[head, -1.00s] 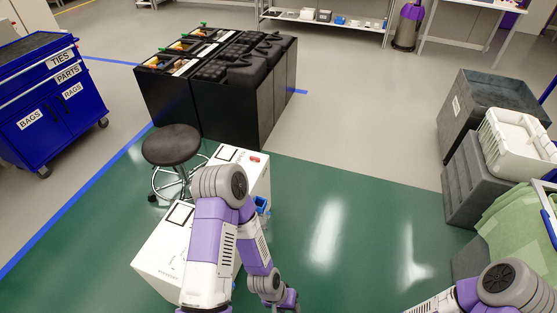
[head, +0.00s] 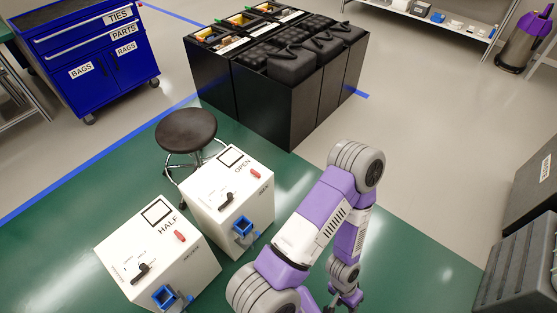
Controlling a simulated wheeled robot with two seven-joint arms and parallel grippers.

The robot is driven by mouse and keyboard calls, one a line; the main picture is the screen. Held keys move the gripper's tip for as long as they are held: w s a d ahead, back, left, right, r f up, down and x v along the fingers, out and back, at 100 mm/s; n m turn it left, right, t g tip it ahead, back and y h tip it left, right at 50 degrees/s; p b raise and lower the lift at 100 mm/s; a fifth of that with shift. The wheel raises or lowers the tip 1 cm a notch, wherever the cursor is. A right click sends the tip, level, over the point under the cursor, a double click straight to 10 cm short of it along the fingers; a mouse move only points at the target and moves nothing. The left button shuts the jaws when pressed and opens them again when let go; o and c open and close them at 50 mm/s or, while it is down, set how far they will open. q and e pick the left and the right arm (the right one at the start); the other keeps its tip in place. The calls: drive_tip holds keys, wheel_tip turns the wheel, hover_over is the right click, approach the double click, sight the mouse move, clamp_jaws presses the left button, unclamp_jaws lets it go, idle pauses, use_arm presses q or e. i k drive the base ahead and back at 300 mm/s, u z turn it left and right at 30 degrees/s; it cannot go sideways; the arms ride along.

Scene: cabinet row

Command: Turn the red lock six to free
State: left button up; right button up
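Two white boxes stand on the green floor. The far box (head: 222,212) is labelled OPEN and has a small red part (head: 256,174) on top. The near box (head: 128,247) is labelled HALF and has a red part (head: 180,236) on top. Each box also has a black handle on top and a blue bracket on its front. I cannot read which part is numbered six. My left gripper (head: 347,298) hangs right of the boxes, apart from them, at the bottom edge; its fingers are too small and cut off to judge. My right gripper is out of view.
A round black stool (head: 186,130) stands just behind the boxes. Black cabinets (head: 265,95) stand beyond it. A blue tool cart (head: 95,60) is at the back left. Grey crates (head: 520,250) are at the right edge. Green floor between is clear.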

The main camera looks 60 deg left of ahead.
sight(256, 174)
drive_tip(key=u, duration=0.9)
drive_tip(key=i, duration=1.05)
drive_tip(key=u, duration=1.15)
